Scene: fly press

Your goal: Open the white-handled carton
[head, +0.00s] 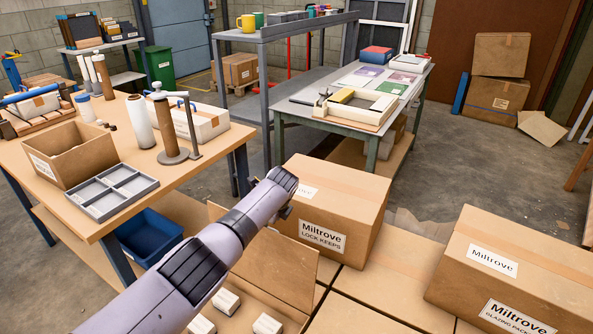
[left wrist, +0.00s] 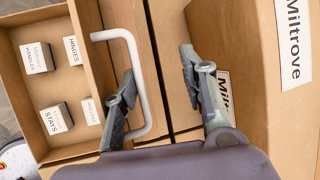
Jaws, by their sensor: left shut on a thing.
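The white-handled carton stands at the bottom centre of the head view, its brown flap (head: 275,262) raised and tilted, its top open. Small white boxes (head: 226,300) show inside it. In the left wrist view its open inside (left wrist: 75,82) holds several labelled boxes (left wrist: 37,57). The white handle (left wrist: 131,52) is a bent bar along the flap. In the head view my left arm hides part of the carton and the handle. My right gripper is not in view.
A closed Miltrove lock keeps carton (head: 340,205) stands right behind my gripper, and another Miltrove carton (head: 520,270) stands at right. A wooden bench (head: 190,175) with a grey tray is at left, with a blue bin (head: 148,238) below. A green-legged table (head: 410,100) stands behind.

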